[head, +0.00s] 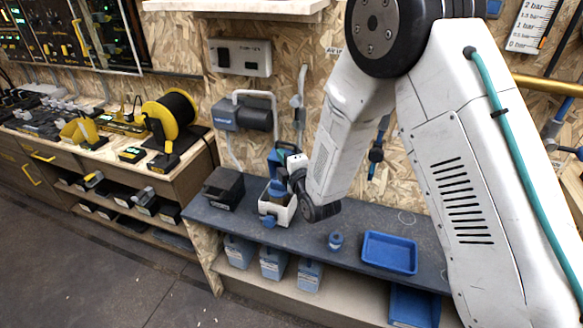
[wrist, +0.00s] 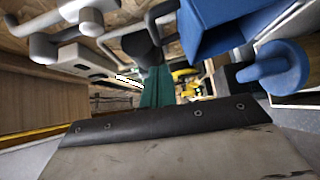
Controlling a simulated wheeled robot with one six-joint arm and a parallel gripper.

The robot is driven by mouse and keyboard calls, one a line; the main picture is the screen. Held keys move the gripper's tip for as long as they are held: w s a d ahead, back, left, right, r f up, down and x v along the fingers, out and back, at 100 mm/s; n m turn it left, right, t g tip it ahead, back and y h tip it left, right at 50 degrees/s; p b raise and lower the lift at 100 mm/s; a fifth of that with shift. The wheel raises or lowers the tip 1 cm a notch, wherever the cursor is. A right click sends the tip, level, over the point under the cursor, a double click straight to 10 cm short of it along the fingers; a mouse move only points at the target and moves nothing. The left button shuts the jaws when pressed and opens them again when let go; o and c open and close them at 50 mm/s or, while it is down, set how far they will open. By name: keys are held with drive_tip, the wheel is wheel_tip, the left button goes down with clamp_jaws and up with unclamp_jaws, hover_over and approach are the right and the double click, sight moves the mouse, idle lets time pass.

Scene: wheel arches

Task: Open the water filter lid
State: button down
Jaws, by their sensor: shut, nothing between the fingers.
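The water filter is a white open-looking box (head: 268,209) with a blue tap (head: 269,222) low on its front, on the dark bench. A blue part (head: 277,188) shows at its top; my wrist partly hides the box. There a blue tap (wrist: 272,71) and a large blue piece (wrist: 220,24), perhaps the lid, stand to the right of the fingers. I cannot tell whether the gripper touches it.
A black box (head: 223,187) stands left of the filter. A small blue bottle (head: 336,240) and a blue tray (head: 389,252) are to its right on the bench (head: 310,228). Grey fixtures (head: 245,113) with pipes hang on the wall behind.

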drive_tip(key=shift+w+d, duration=0.4)
drive_tip(key=shift+w, duration=0.45)
drive_tip(key=shift+w+d, duration=0.35)
drive_tip(key=shift+w, duration=0.45)
